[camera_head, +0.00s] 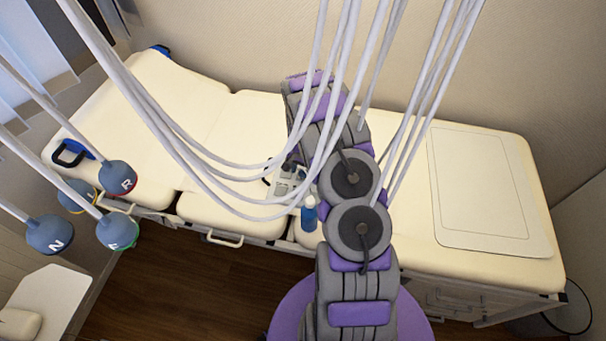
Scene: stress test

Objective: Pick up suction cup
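Several blue-grey suction cups hang on white tubes at the left. One marked R (117,178) has a red rim and overlaps the bed's near left edge in the picture. One marked F (118,231) has a green rim and is just below it. One marked N (50,235) is farther left. A cup with a yellow rim (78,196) is partly hidden behind a tube. My purple and grey arm runs up the middle of the picture, well right of these cups. I can make out no gripper fingers.
A cream padded bed (480,270) spans the view along the wall. White tubes (165,130) loop across the middle, in front of my arm. A small blue bottle (309,213) and a pale device (288,180) are beside my arm. A white surface (50,297) is at lower left.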

